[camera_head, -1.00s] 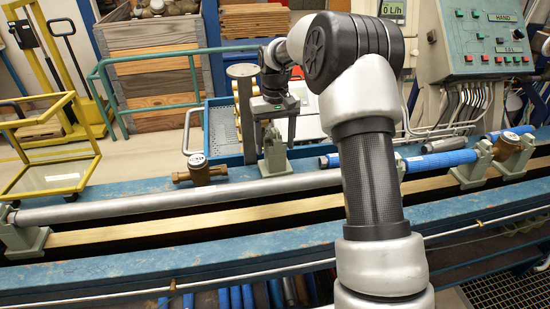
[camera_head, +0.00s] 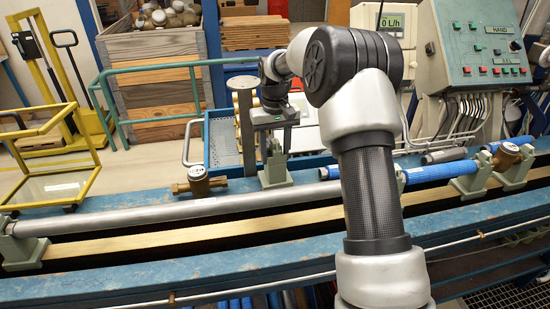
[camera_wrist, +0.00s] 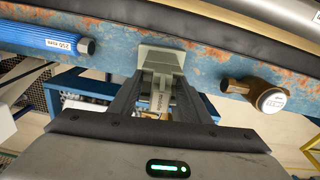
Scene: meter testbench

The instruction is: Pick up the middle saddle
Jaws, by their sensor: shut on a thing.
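The middle saddle (camera_head: 275,172) is a grey-green block standing on the blue bench rail behind the long grey pipe. It also shows in the wrist view (camera_wrist: 160,57), at top centre between the two dark fingers. My gripper (camera_head: 272,145) reaches down from above and is shut on the saddle's upper part. In the wrist view my gripper (camera_wrist: 161,88) has a finger on each side of it. The saddle looks upright, and its base appears to be on the rail. The fingers hide part of its sides.
A brass meter (camera_head: 200,182) lies left of the saddle, and a blue pipe (camera_head: 440,170) lies to the right. The long grey pipe (camera_head: 150,216) runs in front. A blue tray (camera_head: 225,135) and a post stand behind. Other saddles (camera_head: 472,180) stand on the right.

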